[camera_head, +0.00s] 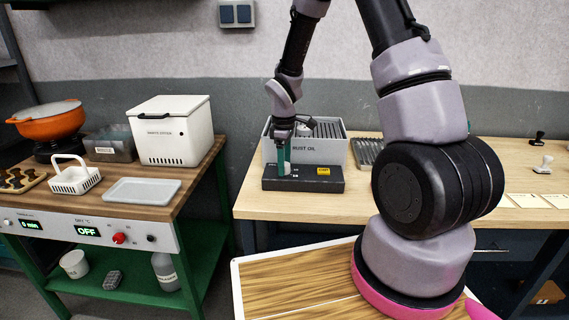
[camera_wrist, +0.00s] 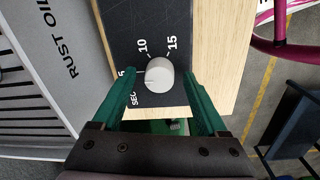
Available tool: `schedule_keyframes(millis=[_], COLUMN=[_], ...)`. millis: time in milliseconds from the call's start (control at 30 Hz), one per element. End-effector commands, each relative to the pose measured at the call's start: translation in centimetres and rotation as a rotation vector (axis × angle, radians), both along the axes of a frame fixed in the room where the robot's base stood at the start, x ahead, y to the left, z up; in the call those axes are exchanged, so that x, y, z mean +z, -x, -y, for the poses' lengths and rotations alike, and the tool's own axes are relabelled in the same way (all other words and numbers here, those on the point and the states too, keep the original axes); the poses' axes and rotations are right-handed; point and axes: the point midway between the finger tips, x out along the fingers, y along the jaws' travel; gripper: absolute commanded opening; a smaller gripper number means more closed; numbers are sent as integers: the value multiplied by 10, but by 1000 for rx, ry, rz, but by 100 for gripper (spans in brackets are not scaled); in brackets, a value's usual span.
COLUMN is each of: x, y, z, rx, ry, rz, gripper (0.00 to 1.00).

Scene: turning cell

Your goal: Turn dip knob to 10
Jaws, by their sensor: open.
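The dip knob (camera_wrist: 159,74) is a pale round dial on a black panel (camera_wrist: 125,25), with the marks 10 and 15 above it and a partly covered 5 and SEC to its left. A faint mark shows at its left side; I cannot tell the exact setting. My gripper (camera_wrist: 161,80) is open, its green fingers on either side of the knob with gaps visible. In the head view my gripper (camera_head: 284,170) points down at the left part of the black control box (camera_head: 330,185), and partly hides the knob there.
The grey RUST OIL tank (camera_head: 335,152) stands right behind the control box, which has a yellow button (camera_head: 323,171). A ribbed tray (camera_head: 367,151) is to the right. The wooden table (camera_head: 260,205) is clear in front. A side bench holds a white box (camera_head: 172,130).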

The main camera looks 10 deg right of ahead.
Motion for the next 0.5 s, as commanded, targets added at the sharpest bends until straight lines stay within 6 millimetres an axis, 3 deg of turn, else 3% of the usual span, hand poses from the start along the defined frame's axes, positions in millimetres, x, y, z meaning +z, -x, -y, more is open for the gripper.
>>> schedule_keyframes(millis=[300,367,500], x=[-3,-3,-3], y=[0,0,0], z=[0,0,0], rx=[0,0,0], ry=[0,0,0], rz=[1,1,1], gripper=[76,57,3])
